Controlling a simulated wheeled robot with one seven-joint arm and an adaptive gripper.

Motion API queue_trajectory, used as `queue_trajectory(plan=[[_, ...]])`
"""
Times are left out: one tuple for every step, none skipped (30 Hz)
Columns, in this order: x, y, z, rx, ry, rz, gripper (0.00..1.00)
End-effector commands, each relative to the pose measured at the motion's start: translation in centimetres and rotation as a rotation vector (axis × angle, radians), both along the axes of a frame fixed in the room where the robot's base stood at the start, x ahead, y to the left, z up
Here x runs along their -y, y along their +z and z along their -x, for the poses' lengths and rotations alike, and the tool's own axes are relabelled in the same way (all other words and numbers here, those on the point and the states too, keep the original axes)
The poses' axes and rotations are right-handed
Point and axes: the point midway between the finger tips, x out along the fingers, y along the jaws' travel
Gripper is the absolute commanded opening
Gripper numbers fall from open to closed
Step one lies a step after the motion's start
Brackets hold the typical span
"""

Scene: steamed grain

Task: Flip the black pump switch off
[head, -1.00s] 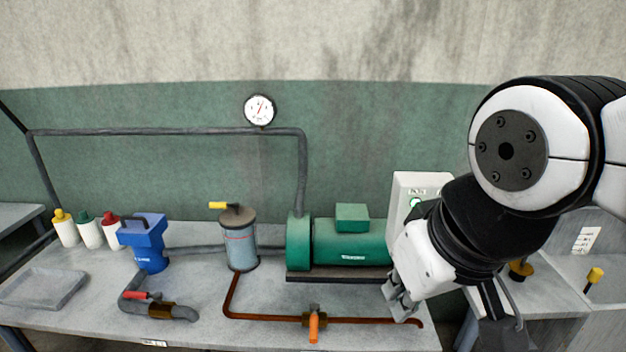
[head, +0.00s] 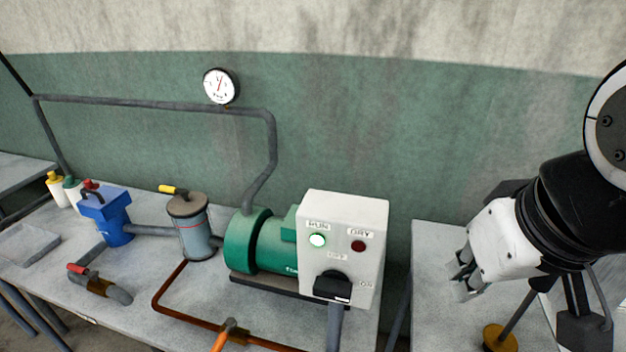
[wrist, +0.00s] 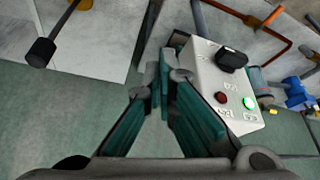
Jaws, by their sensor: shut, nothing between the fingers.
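The black pump switch (head: 333,286) is a rotary knob low on the front of a white control box (head: 377,215). Its handle points right, toward the ON mark. The green RUN lamp (head: 317,240) is lit and the DRY lamp (head: 358,246) is dark red. My gripper (head: 462,279) is to the right of the box, apart from it, shut and empty. In the wrist view the fingertips (wrist: 160,72) are together, left of the box (wrist: 205,77), and the black switch (wrist: 232,60) shows upside down.
A green pump (head: 262,242) stands behind and left of the box on the grey bench. A grey filter canister (head: 196,235), a blue unit (head: 108,216) and rusty pipes are further left. A second bench (head: 440,250) is at right, separated by a gap.

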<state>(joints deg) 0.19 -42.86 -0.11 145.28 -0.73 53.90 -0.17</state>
Motion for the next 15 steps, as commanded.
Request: queue_trajectory(plan=[[0.0, 0.0, 0.0, 0.0, 0.0, 0.0, 0.0], [0.0, 0.0, 0.0, 0.0, 0.0, 0.0, 0.0], [0.0, 0.0, 0.0, 0.0, 0.0, 0.0, 0.0], [0.0, 0.0, 0.0, 0.0, 0.0, 0.0, 0.0], [0.0, 0.0, 0.0, 0.0, 0.002, 0.001, 0.0], [0.0, 0.1, 0.0, -0.002, 0.009, 0.004, 0.0], [-0.1, 0.2, -0.1, -0.004, 0.021, 0.008, 0.0], [-0.1, 0.3, -0.1, -0.007, 0.039, 0.016, 0.0], [-0.3, 0.6, -0.3, -0.015, 0.075, 0.03, 0.0], [-0.4, 0.8, -0.4, -0.021, 0.112, 0.045, 0.0], [-0.6, 1.1, -0.6, -0.03, 0.159, 0.063, 0.0], [-0.8, 1.5, -0.9, -0.043, 0.232, 0.091, 0.0], [-1.1, 1.9, -1.1, -0.054, 0.298, 0.114, 0.0], [-1.3, 2.3, -1.4, -0.065, 0.369, 0.14, 0.0], [-1.8, 2.8, -1.8, -0.082, 0.474, 0.177, 0.0]])
